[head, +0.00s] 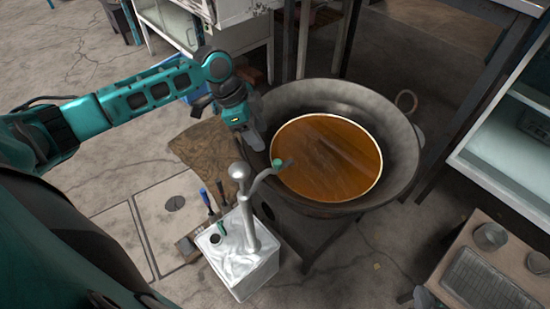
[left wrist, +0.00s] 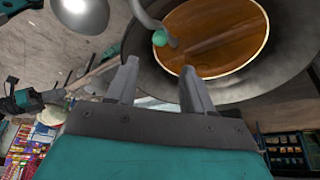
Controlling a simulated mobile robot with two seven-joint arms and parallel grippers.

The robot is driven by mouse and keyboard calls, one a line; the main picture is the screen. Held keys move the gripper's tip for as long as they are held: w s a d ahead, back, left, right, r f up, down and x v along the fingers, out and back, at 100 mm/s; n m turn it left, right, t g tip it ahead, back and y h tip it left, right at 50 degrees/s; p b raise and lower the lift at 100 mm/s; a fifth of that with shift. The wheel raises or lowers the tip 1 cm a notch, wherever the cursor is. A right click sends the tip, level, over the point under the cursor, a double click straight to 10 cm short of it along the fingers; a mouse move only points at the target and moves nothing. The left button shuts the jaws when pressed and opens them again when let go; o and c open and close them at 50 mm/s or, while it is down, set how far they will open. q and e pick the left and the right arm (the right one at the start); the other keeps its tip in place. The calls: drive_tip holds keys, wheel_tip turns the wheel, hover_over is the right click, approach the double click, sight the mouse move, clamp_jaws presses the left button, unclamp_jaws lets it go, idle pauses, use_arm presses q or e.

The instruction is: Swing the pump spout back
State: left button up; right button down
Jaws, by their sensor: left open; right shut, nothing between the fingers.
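The pump (head: 247,215) stands on a pale, shiny square can (head: 240,268), with a round metal knob (head: 239,171) on top. Its curved spout (head: 262,178) reaches right and ends in a green tip (head: 278,163) over the near left edge of the brown liquid (head: 330,160). The spout (left wrist: 145,17) and its green tip (left wrist: 160,38) also show in the left wrist view. My left gripper (head: 257,143) is open and empty, above the wok's left rim, apart from the spout. My right gripper (left wrist: 58,95) appears small at the left wrist view's left edge; it looks shut and empty.
The big dark wok (head: 395,160) holds the liquid and stands right of the can on a stand. Tools with blue and black handles (head: 207,200) stand beside the can. A brown sack (head: 205,150) lies behind. A table (head: 455,270) with metal cups is at the lower right.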

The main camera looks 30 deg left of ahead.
sight(276, 162)
use_arm(q)
drive_tip(key=b+x, duration=0.1)
drive_tip(key=x, duration=1)
drive_tip(key=shift+c, duration=0.4)
drive_tip(key=shift+s, duration=0.1)
clamp_jaws()
